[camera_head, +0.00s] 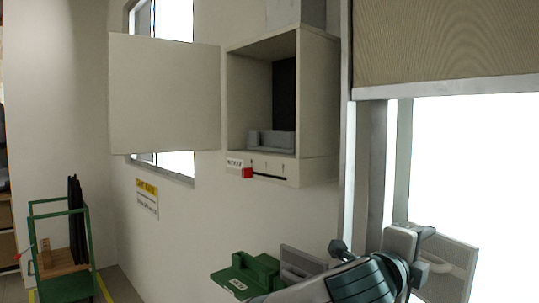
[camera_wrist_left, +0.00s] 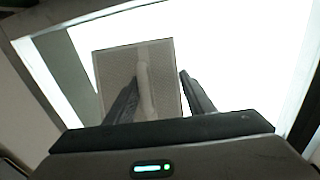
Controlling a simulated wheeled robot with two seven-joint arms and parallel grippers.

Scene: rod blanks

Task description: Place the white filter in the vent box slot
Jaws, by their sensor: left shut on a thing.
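The white filter (camera_head: 458,262) is a flat pale panel with a handle, at the lower right of the head view. It also shows in the left wrist view (camera_wrist_left: 110,65), where its mesh face and handle are visible. My left gripper (camera_head: 425,262) is shut on the filter by its handle, with the fingers around the handle in the wrist view (camera_wrist_left: 158,78). The vent box (camera_head: 315,100) is on the wall, up and left of the gripper, with its door (camera_head: 165,95) swung open to the left. A grey ledge (camera_head: 270,141) and a dark panel show inside. My right gripper is out of view.
A green case (camera_head: 250,273) and a grey panel (camera_head: 302,261) stand below the vent box, near my arm. A metal post (camera_head: 367,160) rises between the box and the bright window at right. A green cart (camera_head: 65,288) stands at far left.

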